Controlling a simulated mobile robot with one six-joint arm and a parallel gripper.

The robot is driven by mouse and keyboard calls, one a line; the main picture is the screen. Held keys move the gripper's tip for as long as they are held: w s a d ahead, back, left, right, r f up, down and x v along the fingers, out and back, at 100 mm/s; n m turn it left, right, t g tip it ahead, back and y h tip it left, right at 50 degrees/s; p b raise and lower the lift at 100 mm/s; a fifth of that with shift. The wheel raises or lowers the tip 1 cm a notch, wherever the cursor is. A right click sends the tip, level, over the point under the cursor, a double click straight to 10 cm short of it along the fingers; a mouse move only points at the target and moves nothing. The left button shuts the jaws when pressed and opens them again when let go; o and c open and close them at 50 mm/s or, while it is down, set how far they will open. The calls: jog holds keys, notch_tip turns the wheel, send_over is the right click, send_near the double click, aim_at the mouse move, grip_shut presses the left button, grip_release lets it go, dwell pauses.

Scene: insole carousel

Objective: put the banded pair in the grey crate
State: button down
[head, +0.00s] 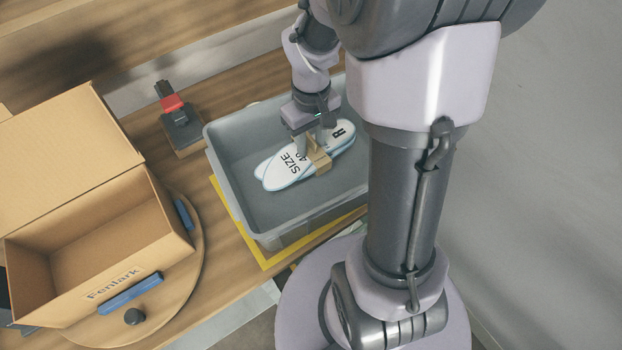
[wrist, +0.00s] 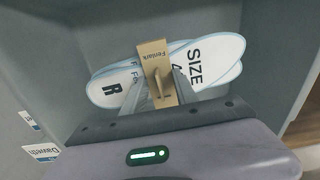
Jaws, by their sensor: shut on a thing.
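The banded pair (head: 284,173) is two white insoles with blue edges, stacked, with a tan paper band around the middle. The top one reads SIZE and R. It is inside the grey crate (head: 231,201), seen from above in the head view. My gripper (head: 315,147) reaches down into the crate and is shut on the band. In the wrist view the pair (wrist: 212,62) lies across the fingers, and my gripper (wrist: 160,92) pinches the tan band (wrist: 152,50). I cannot tell whether the pair touches the crate floor.
An open cardboard box (head: 110,244) marked Fenlark stands on a round wooden turntable (head: 190,275) at the left. A dark device with a red part (head: 179,124) stands left of the crate. A yellow sheet or border (head: 264,256) shows under the crate's front edge.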

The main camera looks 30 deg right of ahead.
aim_at(311, 140)
notch_tip(311, 140, down, 9)
jog(key=b, duration=0.3)
jog(key=shift+r, duration=0.1)
jog(key=c, duration=0.9)
grip_release()
jog(key=shift+c, duration=0.2)
notch_tip(311, 140, up, 12)
jog(key=p, duration=0.5)
jog(key=s+a+r+m+t+y, duration=0.2)
jog(key=s+a+r+m+t, duration=0.2)
jog(key=s+a+r, duration=0.7)
jog(key=a+r+t, duration=0.1)
jog(key=a+r, duration=0.2)
jog(key=shift+s+a+r+m+t, duration=0.15)
jog(key=shift+a+r+m+t, duration=0.15)
jog(key=shift+r+m+t, duration=0.1)
